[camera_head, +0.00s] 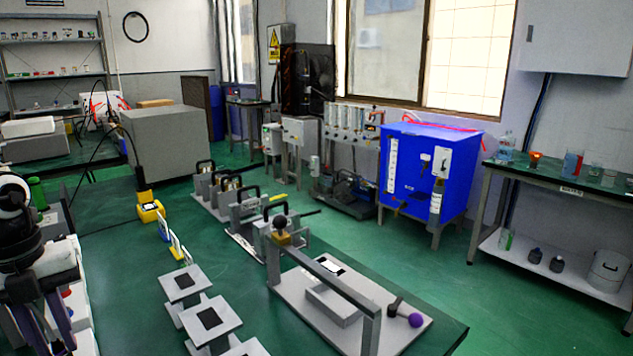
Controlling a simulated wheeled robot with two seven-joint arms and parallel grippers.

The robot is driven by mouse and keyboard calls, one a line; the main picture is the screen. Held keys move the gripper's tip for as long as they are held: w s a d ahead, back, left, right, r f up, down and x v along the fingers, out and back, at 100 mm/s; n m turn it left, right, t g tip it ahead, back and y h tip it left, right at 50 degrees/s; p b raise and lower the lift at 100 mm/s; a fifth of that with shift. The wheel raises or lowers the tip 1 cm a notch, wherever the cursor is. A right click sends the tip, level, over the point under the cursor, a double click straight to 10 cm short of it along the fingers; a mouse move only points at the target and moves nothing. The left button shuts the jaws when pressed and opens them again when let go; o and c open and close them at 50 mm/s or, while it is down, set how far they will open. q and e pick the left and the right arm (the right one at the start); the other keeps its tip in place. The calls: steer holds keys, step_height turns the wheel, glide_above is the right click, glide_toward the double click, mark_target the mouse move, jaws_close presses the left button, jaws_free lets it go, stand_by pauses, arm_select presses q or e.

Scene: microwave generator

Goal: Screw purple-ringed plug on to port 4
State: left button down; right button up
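I cannot make out a purple-ringed plug or a port marked 4 in this view. The dark arm at the left edge appears to be my left one. Its gripper (42,325) points down in front of white equipment (62,262), far from the purple knob. Its fingertips are not clear, so I cannot tell whether it is open or holds anything. My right gripper is not in view.
Grey stands with black pads (184,281) and several handled metal fixtures (240,208) stand on the green table (125,245). A yellow device (150,210) is at its left. A blue cabinet (425,170) and a side bench (560,178) stand beyond. The table's left-middle surface is clear.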

arm_select(q)
steer(key=shift+r+p, duration=0.65)
steer(key=shift+r, duration=0.8)
steer(key=shift+b, duration=0.35)
steer(key=shift+s+f, duration=0.1)
steer(key=shift+s, duration=0.3)
steer(key=shift+s+f+b, duration=0.15)
steer(key=shift+s+b, duration=0.7)
steer(key=shift+s, duration=1.25)
